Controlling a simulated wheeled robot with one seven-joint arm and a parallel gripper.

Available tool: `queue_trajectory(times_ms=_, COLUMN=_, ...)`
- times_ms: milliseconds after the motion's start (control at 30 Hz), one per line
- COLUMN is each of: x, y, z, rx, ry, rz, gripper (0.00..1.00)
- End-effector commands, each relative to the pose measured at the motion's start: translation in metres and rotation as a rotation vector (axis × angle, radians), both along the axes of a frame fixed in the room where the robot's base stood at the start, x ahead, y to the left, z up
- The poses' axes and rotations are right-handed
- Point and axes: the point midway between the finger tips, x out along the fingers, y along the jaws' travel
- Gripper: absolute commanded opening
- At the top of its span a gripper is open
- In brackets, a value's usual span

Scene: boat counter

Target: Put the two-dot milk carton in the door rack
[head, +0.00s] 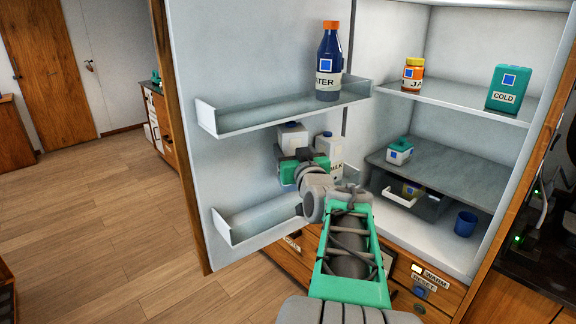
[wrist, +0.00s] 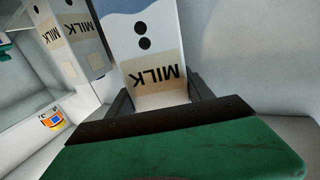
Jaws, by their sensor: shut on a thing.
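Another milk carton (head: 329,150) stands close to the right of the held one. The upper door rack (head: 250,118) holds a blue water bottle (head: 329,65). The lower rack's left part is empty. Fridge shelves hold a jar (head: 413,75) and a green COLD container (head: 507,88).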

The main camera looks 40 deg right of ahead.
Motion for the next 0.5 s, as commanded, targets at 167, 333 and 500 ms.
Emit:
queue_trajectory(times_ms=167, x=0.015, y=-0.001, z=-0.005, rx=-0.003, ry=-0.004, rz=0.0, gripper=0.0)
queue_trajectory(times_ms=333, x=0.015, y=-0.001, z=-0.018, rx=-0.004, ry=-0.006, rz=-0.001, gripper=0.0)
queue_trajectory(times_ms=500, x=0.015, y=-0.001, z=-0.048, rx=0.001, ry=-0.002, rz=-0.001, gripper=0.0)
